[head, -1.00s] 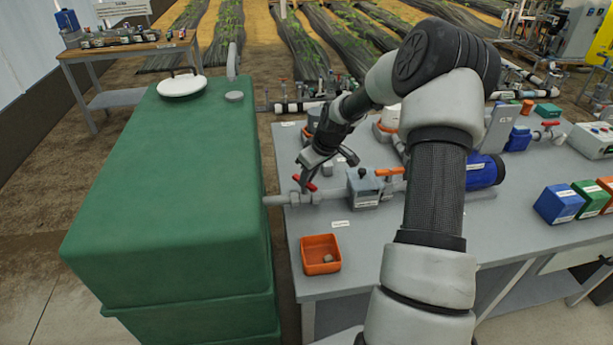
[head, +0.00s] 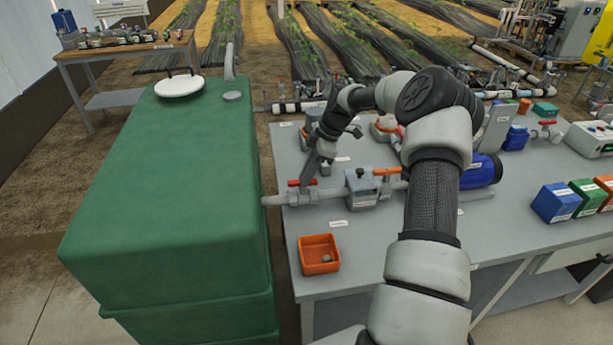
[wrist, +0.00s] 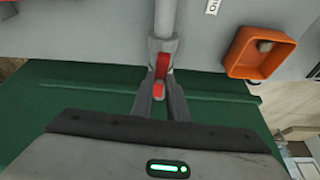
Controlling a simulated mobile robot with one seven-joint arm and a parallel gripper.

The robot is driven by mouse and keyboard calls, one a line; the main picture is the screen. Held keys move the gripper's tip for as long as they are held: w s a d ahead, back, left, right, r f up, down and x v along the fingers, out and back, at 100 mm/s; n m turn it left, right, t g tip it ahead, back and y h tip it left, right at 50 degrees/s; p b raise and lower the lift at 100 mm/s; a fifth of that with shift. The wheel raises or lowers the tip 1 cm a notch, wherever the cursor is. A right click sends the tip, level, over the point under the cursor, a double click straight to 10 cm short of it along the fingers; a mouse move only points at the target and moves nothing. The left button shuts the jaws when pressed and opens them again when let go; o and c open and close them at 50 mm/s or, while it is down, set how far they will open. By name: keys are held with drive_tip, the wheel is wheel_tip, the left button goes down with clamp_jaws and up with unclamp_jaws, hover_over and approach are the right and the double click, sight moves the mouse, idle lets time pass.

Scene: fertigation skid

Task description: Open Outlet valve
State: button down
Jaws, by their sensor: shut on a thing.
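A red valve handle (head: 300,183) sits on the grey pipe (head: 330,194) where it leaves the green tank (head: 170,190). I cannot read a label naming this valve. The handle lies roughly in line with the pipe. My gripper (head: 311,181) reaches down to it from behind. In the wrist view, the red handle (wrist: 161,68) is between the fingers of my gripper (wrist: 161,90), which are shut on it. The fingers hide part of the handle.
An orange bin (head: 319,254) with a small grey piece in it is on the bench (head: 365,250) in front of the pipe. An orange handle (head: 387,171) and a blue motor (head: 482,170) are to the right. The green tank stands close on the left.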

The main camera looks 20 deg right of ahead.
drive_tip(key=shift+w+n, duration=0.1)
drive_tip(key=shift+n, duration=0.5)
drive_tip(key=c, duration=1.7)
unclamp_jaws()
drive_tip(key=v, duration=1.7)
drive_tip(key=shift+w+d+r+p, duration=0.1)
drive_tip(key=shift+w+r+p, duration=0.15)
drive_tip(key=shift+p, duration=0.1)
